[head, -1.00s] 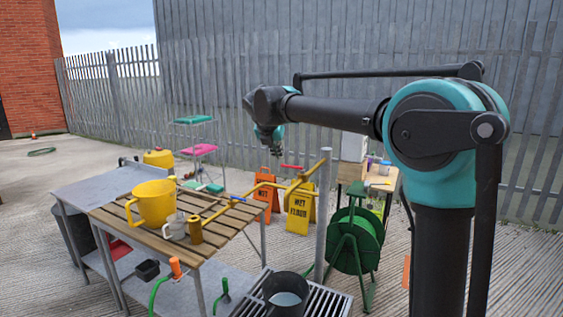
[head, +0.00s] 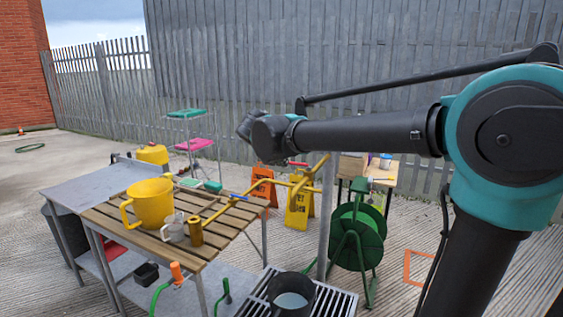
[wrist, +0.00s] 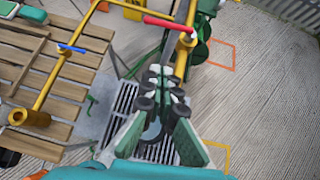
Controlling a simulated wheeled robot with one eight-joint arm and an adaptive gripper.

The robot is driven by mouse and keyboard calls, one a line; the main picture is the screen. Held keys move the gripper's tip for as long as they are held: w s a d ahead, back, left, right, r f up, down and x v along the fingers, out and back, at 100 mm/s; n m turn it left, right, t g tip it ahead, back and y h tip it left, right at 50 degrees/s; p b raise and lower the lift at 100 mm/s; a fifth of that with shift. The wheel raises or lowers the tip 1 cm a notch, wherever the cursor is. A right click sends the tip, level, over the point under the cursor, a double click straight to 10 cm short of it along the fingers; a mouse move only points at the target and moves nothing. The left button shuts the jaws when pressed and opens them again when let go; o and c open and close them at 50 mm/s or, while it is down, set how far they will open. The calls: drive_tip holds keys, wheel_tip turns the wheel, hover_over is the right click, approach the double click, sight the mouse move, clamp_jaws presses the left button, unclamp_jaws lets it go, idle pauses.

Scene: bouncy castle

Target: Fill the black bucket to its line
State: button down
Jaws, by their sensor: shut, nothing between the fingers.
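The black bucket (head: 292,311) stands upright on a slatted metal grate below a yellow pipe (head: 270,192). Pale liquid shows inside it; I cannot make out a fill line. The pipe carries a red lever (head: 298,164) and a blue lever (head: 239,197). In the wrist view, the red lever (wrist: 168,23) lies just beyond my gripper (wrist: 165,78), and the blue lever (wrist: 72,48) is to the left. My gripper is shut and empty, pointing down over the grate. Its fingers partly hide the bucket (wrist: 152,133). In the head view my gripper is hardly visible.
A grey post (head: 325,225) and a green hose reel (head: 358,235) stand beside the grate. Open paving lies to the right.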

sight(292, 163)
drive_tip(key=w+d+f, duration=0.3)
drive_tip(key=w+f, duration=0.1)
drive_tip(key=w, duration=0.5)
drive_tip(key=shift+w, duration=0.35)
drive_tip(key=shift+f, duration=0.1)
drive_tip(key=shift+w, duration=0.7)
